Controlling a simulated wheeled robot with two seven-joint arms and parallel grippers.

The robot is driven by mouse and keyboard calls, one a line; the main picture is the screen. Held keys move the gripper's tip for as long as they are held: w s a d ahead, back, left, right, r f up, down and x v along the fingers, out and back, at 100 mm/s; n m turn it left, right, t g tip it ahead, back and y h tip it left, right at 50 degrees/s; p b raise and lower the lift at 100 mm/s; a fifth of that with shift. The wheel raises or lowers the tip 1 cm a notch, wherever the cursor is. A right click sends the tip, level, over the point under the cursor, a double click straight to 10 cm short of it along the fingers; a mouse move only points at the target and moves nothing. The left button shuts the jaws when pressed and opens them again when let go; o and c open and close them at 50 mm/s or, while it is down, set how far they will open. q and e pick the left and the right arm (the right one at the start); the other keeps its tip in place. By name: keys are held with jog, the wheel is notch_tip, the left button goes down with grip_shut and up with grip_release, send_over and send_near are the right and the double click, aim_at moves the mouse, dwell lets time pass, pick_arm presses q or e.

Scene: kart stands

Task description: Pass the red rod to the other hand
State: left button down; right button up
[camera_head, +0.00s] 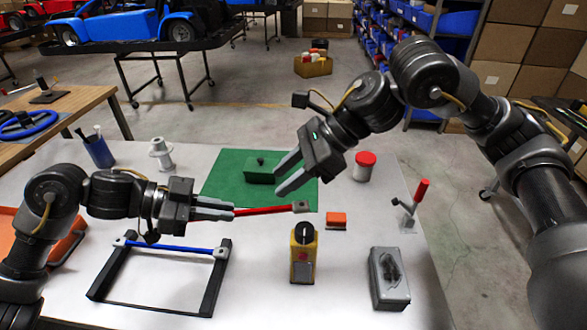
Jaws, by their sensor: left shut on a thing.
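The red rod (265,210) is a thin bar with a light grey block at its right end. My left gripper (215,209) is shut on the rod's left end and holds it pointing right, across the front edge of the green mat (222,185). My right gripper (283,173) is open and empty. Its fingers point left, above the mat and a little behind the rod, apart from it.
A black frame with a blue rod (170,247) lies in front of my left gripper. A yellow device (303,255), a grey box (388,280), an orange block (336,220), a red-lidded jar (364,167) and a red-handled clamp (413,205) stand to the right. A white spool (161,155) stands behind.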

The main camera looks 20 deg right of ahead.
aim_at(244, 211)
jog(key=x, duration=1)
jog(key=shift+w+a+f, duration=0.1)
jog(key=shift+a+f, duration=0.05)
jog(key=shift+a, duration=0.1)
grip_shut()
pick_arm(q)
jog(key=c, duration=1.4)
grip_release()
jog(key=shift+o, duration=0.2)
jog(key=shift+a, duration=0.1)
